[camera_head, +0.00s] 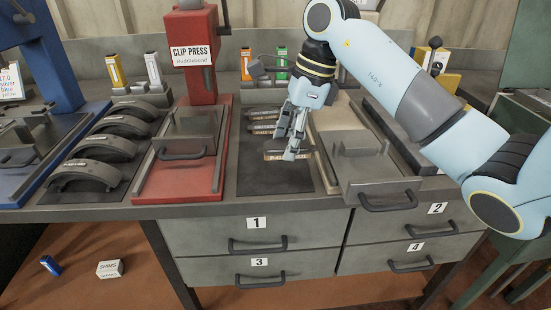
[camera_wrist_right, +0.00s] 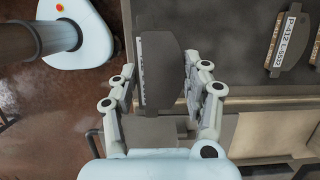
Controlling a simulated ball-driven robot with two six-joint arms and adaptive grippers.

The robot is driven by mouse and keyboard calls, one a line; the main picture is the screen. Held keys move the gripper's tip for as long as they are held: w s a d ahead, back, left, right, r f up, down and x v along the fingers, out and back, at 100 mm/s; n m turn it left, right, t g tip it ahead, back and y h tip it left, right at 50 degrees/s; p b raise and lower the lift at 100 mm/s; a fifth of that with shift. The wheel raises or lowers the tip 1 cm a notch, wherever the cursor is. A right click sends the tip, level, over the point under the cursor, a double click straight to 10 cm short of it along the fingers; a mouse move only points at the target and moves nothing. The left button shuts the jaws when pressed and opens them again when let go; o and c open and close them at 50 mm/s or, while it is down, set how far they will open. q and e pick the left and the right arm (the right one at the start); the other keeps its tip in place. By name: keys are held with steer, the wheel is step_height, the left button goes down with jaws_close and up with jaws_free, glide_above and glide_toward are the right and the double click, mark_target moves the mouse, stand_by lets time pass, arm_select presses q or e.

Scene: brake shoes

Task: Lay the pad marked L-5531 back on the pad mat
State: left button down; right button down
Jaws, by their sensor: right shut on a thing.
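My right gripper (camera_head: 291,150) is shut on a dark brake pad with a pale label strip (camera_head: 287,155), over the dark pad mat (camera_head: 262,182) in the head view. In the right wrist view the held pad (camera_wrist_right: 166,68) stands between the two fingers (camera_wrist_right: 162,95), its label strip along the left edge. The label is too small to read surely, so I cannot tell whether it says L-5531. Whether the pad touches the mat is unclear. Several other labelled pads (camera_head: 262,121) lie at the mat's rear. My left gripper is not in view.
A red clip press (camera_head: 195,60) stands left of the mat. A grey tray-like fixture with a handle (camera_head: 360,165) is close on the right. Curved brake shoes (camera_head: 105,147) stand farther left. The mat's front part is bare.

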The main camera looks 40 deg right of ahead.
mark_target(277, 143)
steer(key=shift+w+a+f, duration=0.65)
steer(key=shift+w+a, duration=0.1)
steer(key=shift+a, duration=0.1)
steer(key=shift+w+f, duration=0.1)
steer(key=shift+f, duration=0.15)
step_height(277, 143, down, 4)
steer(key=shift+r, duration=0.15)
steer(key=shift+f+b, duration=0.35)
steer(key=shift+f, duration=0.25)
steer(key=c, duration=0.6)
jaws_free()
